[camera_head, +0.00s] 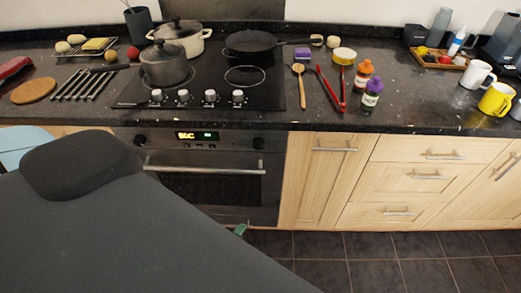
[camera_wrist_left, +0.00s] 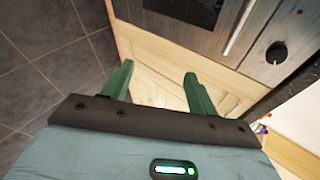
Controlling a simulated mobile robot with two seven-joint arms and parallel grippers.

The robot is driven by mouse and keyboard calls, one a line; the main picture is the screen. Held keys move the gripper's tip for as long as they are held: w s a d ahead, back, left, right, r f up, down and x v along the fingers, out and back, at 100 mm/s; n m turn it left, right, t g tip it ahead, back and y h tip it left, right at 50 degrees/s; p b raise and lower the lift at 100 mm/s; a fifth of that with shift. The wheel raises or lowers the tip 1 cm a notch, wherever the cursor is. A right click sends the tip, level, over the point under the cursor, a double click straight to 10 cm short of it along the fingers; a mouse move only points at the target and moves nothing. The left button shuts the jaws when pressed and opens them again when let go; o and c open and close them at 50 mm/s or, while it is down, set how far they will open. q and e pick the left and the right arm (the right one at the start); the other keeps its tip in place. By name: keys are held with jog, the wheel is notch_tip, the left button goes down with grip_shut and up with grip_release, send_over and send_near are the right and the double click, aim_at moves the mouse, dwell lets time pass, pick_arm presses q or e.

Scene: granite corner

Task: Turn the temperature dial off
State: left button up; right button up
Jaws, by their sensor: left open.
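The oven (camera_head: 213,180) sits under the counter with a black control panel. It has a round black dial (camera_head: 140,141) at the left end and another black dial (camera_head: 258,143) at the right end. I cannot tell which one is the temperature dial. A lit display (camera_head: 197,135) is between them. In the left wrist view one dark dial (camera_wrist_left: 276,53) shows at upper right, apart from the fingers. My left gripper (camera_wrist_left: 158,82) is open and empty, its green fingers spread before light wood. In the head view only a green tip (camera_head: 240,229) shows low by the oven. My right gripper is not in view.
The oven handle (camera_head: 205,170) runs across the door below the panel. The cooktop (camera_head: 210,82) above holds pots, a pan and a row of knobs (camera_head: 210,96). Wooden drawers (camera_head: 430,176) stand to the right. My own arm hides the lower left.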

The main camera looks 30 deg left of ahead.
pick_arm(q)
jog(key=w+a+r+m+t+y+b, duration=0.1)
jog(key=w+a+r+m+y, duration=0.1)
jog(key=w+m, duration=0.25)
jog(key=w+a+r+m+t+y, duration=0.2)
jog(key=w+r+m, duration=0.15)
jog(key=w, duration=0.25)
jog(key=m+t+y, duration=0.2)
jog(key=m+y, duration=0.1)
jog(key=m, duration=0.3)
send_near(258, 147)
jog(key=shift+b+x, duration=0.45)
jog(key=shift+x, duration=4)
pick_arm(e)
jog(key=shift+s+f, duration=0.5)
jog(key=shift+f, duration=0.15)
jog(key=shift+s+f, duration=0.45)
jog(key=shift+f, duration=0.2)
pick_arm(q)
jog(key=c, duration=1)
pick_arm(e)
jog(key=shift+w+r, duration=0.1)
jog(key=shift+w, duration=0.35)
